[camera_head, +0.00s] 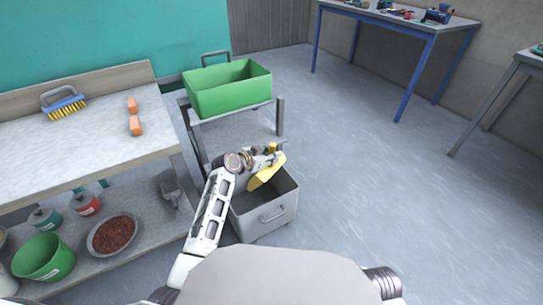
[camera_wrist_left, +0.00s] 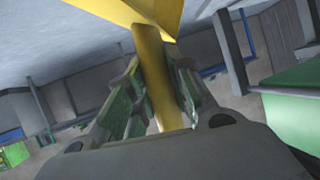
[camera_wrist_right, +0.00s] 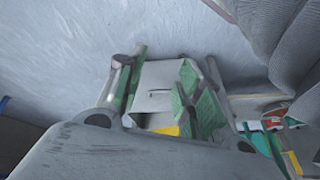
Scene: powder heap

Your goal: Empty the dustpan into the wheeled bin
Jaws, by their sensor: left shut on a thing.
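The yellow dustpan (camera_head: 266,172) is steeply tilted over the opening of a grey open-topped bin (camera_head: 264,221) with a front handle. My left gripper (camera_head: 268,154) is shut on the dustpan's handle. The handle (camera_wrist_left: 158,80) runs between its green pads in the left wrist view, with the pan at the top. I cannot see any powder on the pan, and the bin's floor is mostly hidden. No wheels show on the bin. My right gripper (camera_wrist_right: 160,95) is open and empty in the right wrist view, with the bin (camera_wrist_right: 153,88) beyond its fingers.
A green crate (camera_head: 228,95) sits on a grey-framed stand behind the bin. A workbench (camera_head: 75,148) at the left holds a brush (camera_head: 64,105) and orange blocks. Its lower shelf holds a green bucket (camera_head: 44,258) and a bowl (camera_head: 112,236).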

